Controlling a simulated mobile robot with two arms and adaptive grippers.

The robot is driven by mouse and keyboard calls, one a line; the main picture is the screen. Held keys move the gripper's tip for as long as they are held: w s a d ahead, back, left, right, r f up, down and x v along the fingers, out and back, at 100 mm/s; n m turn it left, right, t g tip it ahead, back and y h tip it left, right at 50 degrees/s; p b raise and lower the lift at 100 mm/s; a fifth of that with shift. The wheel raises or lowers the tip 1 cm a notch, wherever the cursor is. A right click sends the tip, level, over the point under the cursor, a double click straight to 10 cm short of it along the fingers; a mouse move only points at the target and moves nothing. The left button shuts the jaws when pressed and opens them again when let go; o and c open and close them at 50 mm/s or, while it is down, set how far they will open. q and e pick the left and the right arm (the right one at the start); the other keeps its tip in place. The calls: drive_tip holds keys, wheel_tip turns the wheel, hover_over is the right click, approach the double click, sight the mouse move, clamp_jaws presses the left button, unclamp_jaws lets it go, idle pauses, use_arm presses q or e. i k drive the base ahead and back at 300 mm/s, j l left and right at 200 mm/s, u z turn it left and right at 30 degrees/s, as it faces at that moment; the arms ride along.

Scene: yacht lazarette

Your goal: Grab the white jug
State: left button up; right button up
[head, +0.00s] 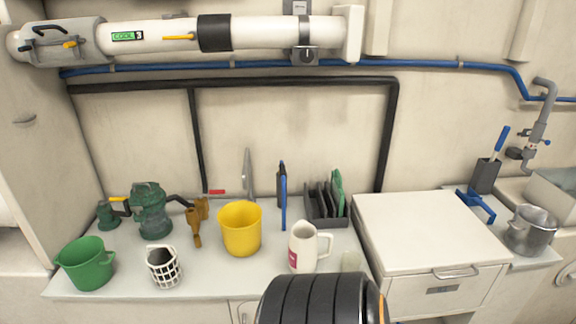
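The white jug (303,247) stands upright on the light counter (212,281), right of the middle. It has a pink-red label low on its left side and a handle on its right. A black ribbed shape at the bottom edge rises just in front of it and is close to its base in the picture. A white mug with a black grid pattern (163,267) stands further left. Neither of my grippers is in view, and nothing is seen touching the jug.
A yellow bucket (240,228) stands left of the jug, and a green bucket (86,264) at far left. A dark rack (326,208) with upright boards is behind the jug. A white chest (431,235) and metal pot (530,230) are further right.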

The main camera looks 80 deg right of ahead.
sight(304, 257)
drive_tip(key=z, duration=2.1)
